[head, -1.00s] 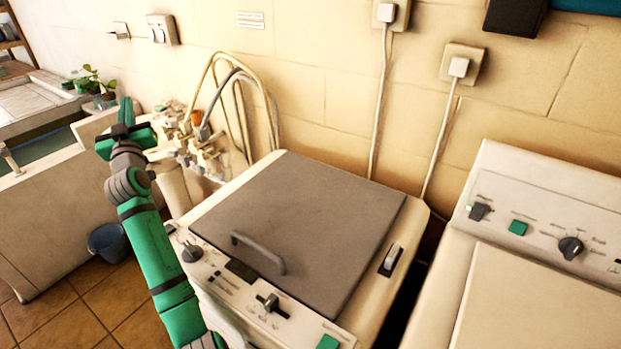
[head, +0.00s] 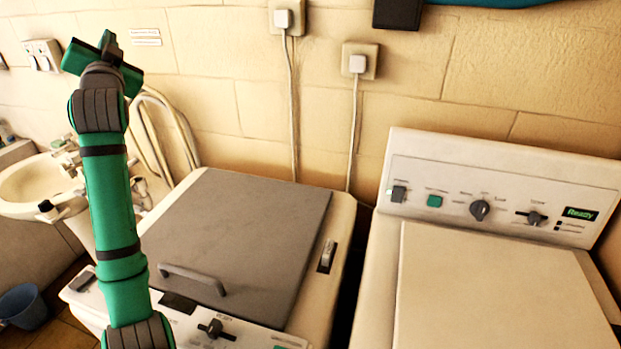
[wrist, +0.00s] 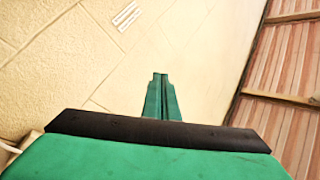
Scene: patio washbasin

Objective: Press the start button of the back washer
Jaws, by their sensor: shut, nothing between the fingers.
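Two washers are in the head view. The right washer (head: 500,270) is white with a raised control panel at its back. The left washer (head: 330,215) has a grey lid and a front panel, with a green button (head: 281,347) partly cut off at the bottom edge. My gripper (head: 108,42) is raised near the wall at upper left, far from the right panel. In the wrist view its green fingers (wrist: 160,78) are together and empty.
A grey lid (head: 255,235) with a handle covers the left washer. Hoses (head: 165,125) and a basin (head: 35,185) stand at left. Two wall sockets with cables (head: 359,63) hang behind the washers. A narrow gap separates the machines.

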